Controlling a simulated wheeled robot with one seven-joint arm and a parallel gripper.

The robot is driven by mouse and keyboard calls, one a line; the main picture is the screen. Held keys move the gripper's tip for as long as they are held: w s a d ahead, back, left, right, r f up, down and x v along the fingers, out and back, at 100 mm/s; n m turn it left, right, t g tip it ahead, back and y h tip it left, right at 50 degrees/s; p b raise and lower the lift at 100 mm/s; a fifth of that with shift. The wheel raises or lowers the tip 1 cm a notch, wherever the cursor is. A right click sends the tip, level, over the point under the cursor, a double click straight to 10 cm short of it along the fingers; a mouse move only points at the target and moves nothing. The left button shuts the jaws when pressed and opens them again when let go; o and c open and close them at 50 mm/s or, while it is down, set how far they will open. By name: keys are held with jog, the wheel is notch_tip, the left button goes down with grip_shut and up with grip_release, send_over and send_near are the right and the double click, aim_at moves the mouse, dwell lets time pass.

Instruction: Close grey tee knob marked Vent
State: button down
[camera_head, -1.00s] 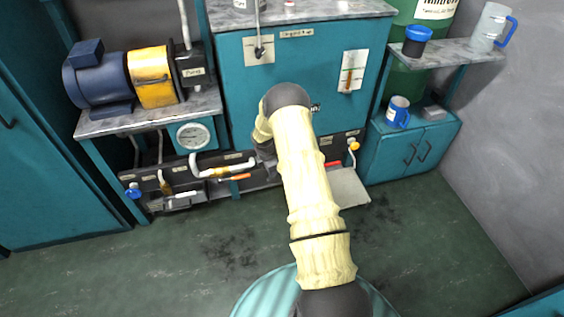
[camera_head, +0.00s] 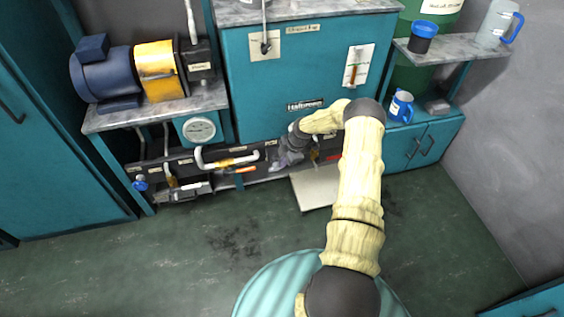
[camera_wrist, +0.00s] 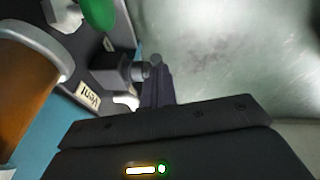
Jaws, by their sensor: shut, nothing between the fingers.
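In the wrist view a white label reading Vent (camera_wrist: 88,97) is fixed to a dark panel. Beside it is a dark block with a short round stub (camera_wrist: 140,71), which may be the grey tee knob; its tee shape cannot be made out. My gripper (camera_wrist: 158,84) is shut and empty, its dark fingers right beside the stub; whether they touch it cannot be told. In the head view my gripper (camera_head: 284,158) is low in front of the dark valve panel (camera_head: 240,161), hiding part of it.
A brown cylinder (camera_wrist: 30,90) and a green part (camera_wrist: 99,12) are close by in the wrist view. A white bent pipe (camera_head: 225,161) runs left of my gripper. A pale tray (camera_head: 315,188) lies below it on the floor. The floor in front is clear.

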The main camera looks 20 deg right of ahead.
jog(key=shift+d+f, duration=0.3)
jog(key=shift+d, duration=0.1)
jog(key=shift+r, duration=0.1)
dwell(0.5)
jog(key=d+p+v, duration=0.1)
jog(key=p+v, duration=0.4)
jog(key=v, duration=0.8)
jog(key=shift+s+d+f, duration=0.2)
jog(key=shift+s+f, duration=0.05)
jog(key=shift+s, duration=0.05)
jog(key=shift+a, duration=0.1)
